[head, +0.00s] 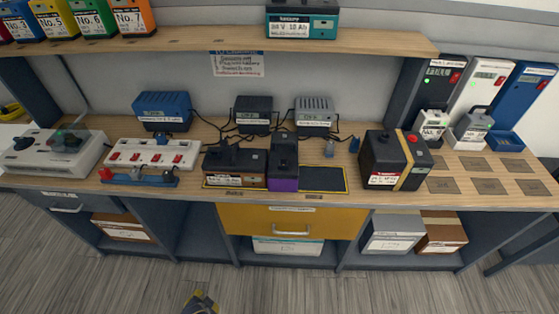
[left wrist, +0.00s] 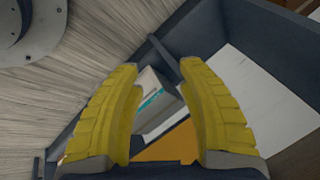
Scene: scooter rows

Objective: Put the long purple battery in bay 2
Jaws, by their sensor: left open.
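The long purple battery (head: 284,184) has a dark top and stands on the bench. It is beside a brown and black battery (head: 236,180) on its left. To its right is an empty dark bay with a yellow outline (head: 324,180). The bay numbers are too small to read, so I cannot tell which is bay 2. My left gripper (head: 201,303) is low at the bottom of the head view, in front of the bench and far from the battery. In the left wrist view its yellow fingers (left wrist: 165,110) are apart and empty. My right gripper is not in view.
A large black battery with a yellow band (head: 382,158) stands right of the empty bay. Chargers with cables (head: 252,114) stand behind. A white power strip (head: 152,153) is at left. An overhead shelf (head: 220,41) spans the back. A yellow drawer (head: 292,222) is below.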

